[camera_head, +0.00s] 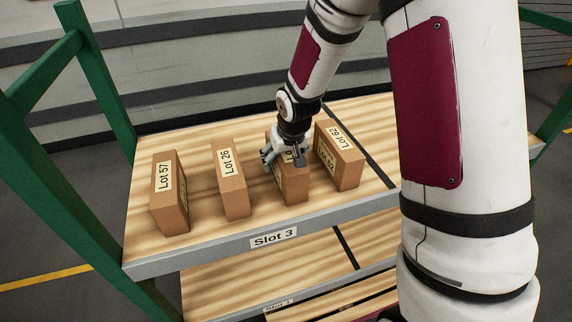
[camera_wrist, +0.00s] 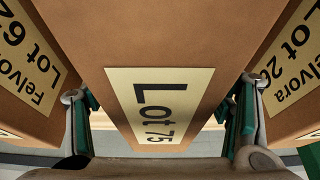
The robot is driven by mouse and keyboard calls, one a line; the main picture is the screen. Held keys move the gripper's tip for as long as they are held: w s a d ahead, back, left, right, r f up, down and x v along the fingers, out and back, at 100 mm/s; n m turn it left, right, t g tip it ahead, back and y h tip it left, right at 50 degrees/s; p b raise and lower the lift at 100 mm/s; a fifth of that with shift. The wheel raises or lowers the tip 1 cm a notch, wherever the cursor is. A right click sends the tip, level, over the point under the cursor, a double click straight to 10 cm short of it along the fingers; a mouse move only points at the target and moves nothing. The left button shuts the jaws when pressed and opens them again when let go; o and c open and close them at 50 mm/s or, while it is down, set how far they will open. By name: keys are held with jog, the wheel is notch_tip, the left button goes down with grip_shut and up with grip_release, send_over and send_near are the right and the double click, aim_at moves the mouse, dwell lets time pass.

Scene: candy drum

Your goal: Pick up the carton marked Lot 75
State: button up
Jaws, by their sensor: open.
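The brown carton marked Lot 75 (camera_wrist: 160,45) fills the middle of the wrist view, its cream label facing the camera. In the head view the same carton (camera_head: 293,186) stands third from the left on the wooden shelf, its upper part and label mostly covered by my gripper (camera_head: 284,156). In the wrist view the fingers of my gripper (camera_wrist: 165,115) stand apart on the carton's left and right sides, with green pads facing it. I cannot tell whether the pads touch the carton.
Cartons Lot 57 (camera_head: 170,193) and Lot 26 (camera_head: 230,182) stand to the left, and Lot 62 (camera_head: 339,156) stands close on the right. The shelf (camera_head: 200,246) has a grey front edge marked Slot 3. A green post (camera_head: 95,80) rises at left.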

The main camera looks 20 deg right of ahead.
jog(key=c, duration=1.6)
